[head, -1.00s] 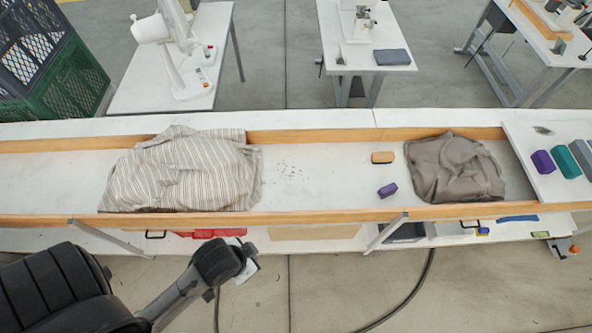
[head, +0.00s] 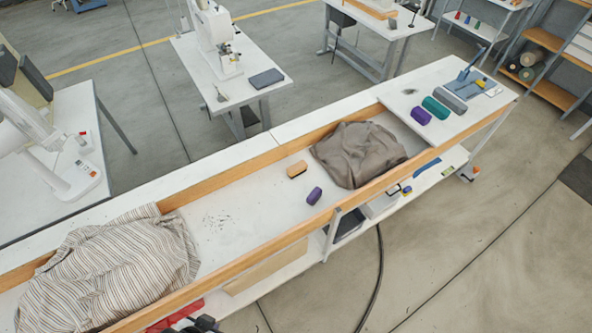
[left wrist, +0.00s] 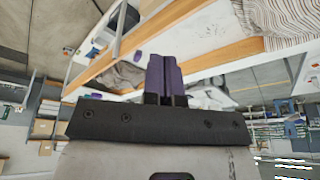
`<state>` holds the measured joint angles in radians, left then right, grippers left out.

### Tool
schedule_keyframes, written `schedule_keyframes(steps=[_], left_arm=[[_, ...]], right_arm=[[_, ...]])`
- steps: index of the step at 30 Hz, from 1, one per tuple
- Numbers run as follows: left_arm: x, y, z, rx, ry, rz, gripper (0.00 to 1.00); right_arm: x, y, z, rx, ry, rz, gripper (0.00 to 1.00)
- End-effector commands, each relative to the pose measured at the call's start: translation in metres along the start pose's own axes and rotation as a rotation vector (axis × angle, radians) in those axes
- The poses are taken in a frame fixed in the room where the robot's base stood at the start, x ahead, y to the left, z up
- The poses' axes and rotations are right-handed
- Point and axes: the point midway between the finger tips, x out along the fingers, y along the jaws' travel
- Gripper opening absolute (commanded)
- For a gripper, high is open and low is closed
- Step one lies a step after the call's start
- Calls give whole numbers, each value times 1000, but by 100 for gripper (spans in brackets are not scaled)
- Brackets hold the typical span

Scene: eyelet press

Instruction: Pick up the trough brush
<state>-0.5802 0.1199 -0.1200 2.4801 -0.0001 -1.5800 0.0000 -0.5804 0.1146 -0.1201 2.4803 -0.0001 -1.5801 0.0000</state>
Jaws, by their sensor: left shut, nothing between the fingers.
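The trough brush appears to be the small tan block with a dark lower edge (head: 297,169). It lies on the white floor of the long wood-edged trough (head: 253,209), near the far rail and just left of the grey-brown cloth. My left gripper shows in the left wrist view (left wrist: 164,60), with its dark purplish fingers shut together and empty. In the head view only dark parts of my left arm show at the bottom edge, well apart from the brush. I cannot pick out the brush in the left wrist view. My right gripper is not in view.
Wooden rails edge the trough. Its floor between the striped cloth and the brush is mostly clear, with dark specks.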

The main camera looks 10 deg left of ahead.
Motion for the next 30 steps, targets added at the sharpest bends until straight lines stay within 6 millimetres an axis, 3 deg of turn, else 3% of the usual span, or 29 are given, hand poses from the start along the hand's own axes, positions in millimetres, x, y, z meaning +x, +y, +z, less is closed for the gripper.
schedule_keyframes(steps=[11,30], left_arm=[[0,0,0,0,0,0,2],[0,0,0,0,0,0,63]], right_arm=[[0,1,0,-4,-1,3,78],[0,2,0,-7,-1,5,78]])
